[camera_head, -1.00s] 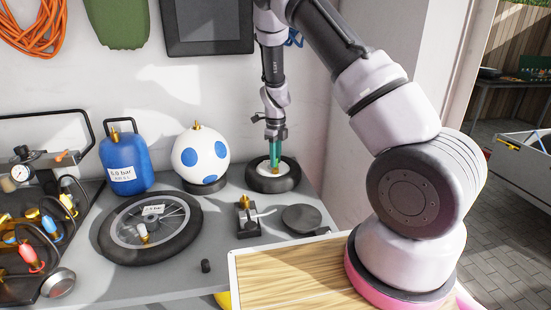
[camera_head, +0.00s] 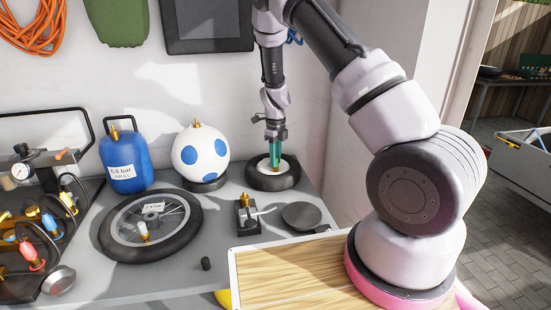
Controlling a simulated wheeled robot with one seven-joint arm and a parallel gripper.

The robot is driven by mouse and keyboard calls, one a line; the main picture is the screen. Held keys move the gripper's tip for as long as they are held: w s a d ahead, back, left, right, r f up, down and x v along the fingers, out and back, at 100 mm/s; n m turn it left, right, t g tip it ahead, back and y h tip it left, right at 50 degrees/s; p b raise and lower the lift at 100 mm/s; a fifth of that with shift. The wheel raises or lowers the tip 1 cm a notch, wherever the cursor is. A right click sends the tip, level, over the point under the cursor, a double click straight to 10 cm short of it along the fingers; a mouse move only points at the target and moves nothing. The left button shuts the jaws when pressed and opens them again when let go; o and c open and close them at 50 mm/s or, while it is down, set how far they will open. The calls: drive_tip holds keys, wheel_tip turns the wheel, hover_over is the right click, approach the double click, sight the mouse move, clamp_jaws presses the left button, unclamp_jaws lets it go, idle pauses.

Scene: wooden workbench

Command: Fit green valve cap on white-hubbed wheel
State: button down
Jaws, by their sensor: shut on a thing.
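The white-hubbed wheel (camera_head: 290,181), a small black tyre with a pale hub, lies flat at the back right of the grey bench. My gripper (camera_head: 277,160) points straight down over its hub, with green showing at and between the fingers. It is shut on the green valve cap, which is too small and too covered by the fingers to make out clearly. A small brass-coloured spot shows just by the fingertips at the hub. I cannot tell whether the cap touches the valve or is seated on it.
Left of the wheel stand a white ball with blue spots (camera_head: 187,154) and a blue tank (camera_head: 118,165). A large spoked wheel (camera_head: 112,248), a black block with a brass fitting (camera_head: 247,222), a dark disc (camera_head: 301,216) and a small black cylinder (camera_head: 206,264) lie in front.

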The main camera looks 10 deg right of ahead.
drive_tip(key=shift+f, duration=0.1)
idle(0.3)
drive_tip(key=shift+c, duration=0.6)
unclamp_jaws()
drive_tip(key=shift+r, duration=4.55)
